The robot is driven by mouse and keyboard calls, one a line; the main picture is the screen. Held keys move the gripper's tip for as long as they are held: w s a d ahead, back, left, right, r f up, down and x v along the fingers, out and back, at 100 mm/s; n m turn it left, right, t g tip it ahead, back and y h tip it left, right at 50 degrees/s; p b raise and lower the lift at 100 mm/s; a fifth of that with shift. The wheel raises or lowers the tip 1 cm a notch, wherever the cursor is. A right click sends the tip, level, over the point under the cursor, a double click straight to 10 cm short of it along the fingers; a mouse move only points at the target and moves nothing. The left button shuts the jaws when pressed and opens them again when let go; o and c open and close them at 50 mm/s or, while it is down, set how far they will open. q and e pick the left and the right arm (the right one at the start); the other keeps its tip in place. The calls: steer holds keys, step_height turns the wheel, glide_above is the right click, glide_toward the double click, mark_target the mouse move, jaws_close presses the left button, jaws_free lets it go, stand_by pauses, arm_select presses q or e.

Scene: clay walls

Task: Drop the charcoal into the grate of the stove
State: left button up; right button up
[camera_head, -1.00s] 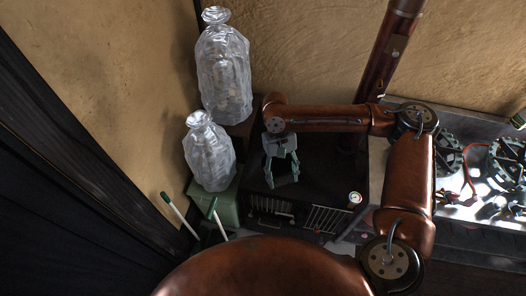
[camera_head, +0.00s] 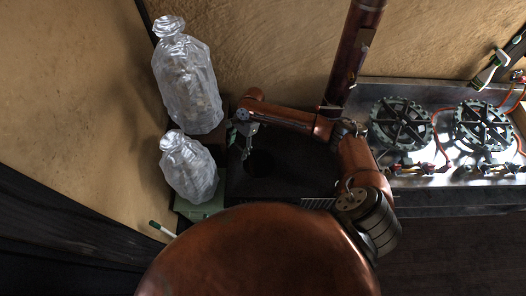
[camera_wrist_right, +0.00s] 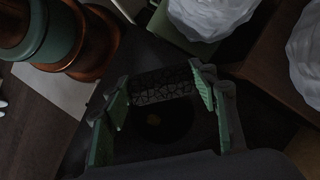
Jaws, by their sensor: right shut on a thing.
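The charcoal (camera_wrist_right: 165,86) is a black block with a cracked surface, seen in the right wrist view. My right gripper (camera_wrist_right: 160,92) is shut on it, with a green-padded finger at each end. In the head view my right gripper (camera_head: 246,148) hangs above the left part of the stove top, and I cannot make out the charcoal there. The stove (camera_head: 300,172) is a dark box with a round dark opening (camera_head: 262,163) in its top. In the wrist view the opening (camera_wrist_right: 160,124) lies beyond the charcoal, partly covered by it. My left gripper is not in view.
Two clear plastic bags, an upper one (camera_head: 187,80) and a lower one (camera_head: 189,168), stand left of the stove. The lower one rests on a green box (camera_head: 208,208). The stovepipe (camera_head: 356,50) rises behind. A metal hob with burners (camera_head: 402,123) stands right.

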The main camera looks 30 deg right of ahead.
arm_select(q)
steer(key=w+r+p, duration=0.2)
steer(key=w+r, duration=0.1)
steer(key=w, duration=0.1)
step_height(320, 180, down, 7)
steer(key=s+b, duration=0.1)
steer(key=b, duration=0.6)
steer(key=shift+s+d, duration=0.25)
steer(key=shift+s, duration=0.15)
arm_select(e)
steer(key=s+d+f+m+t, duration=0.1)
steer(key=d+f+m, duration=0.3)
steer(key=f, duration=0.4)
steer(key=s+d+f+m+t, duration=0.1)
steer(key=d+f+m, duration=0.3)
steer(key=f, duration=0.5)
steer(key=d+t, duration=0.1)
steer(key=d, duration=0.1)
steer(key=shift+s+d+f+m, duration=0.2)
steer(key=shift+s+d+m, duration=0.1)
steer(key=shift+s+m, duration=0.1)
steer(key=o, duration=1.2)
steer(key=shift+h, duration=0.3)
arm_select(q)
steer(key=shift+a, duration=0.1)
arm_select(e)
steer(key=shift+o, duration=0.2)
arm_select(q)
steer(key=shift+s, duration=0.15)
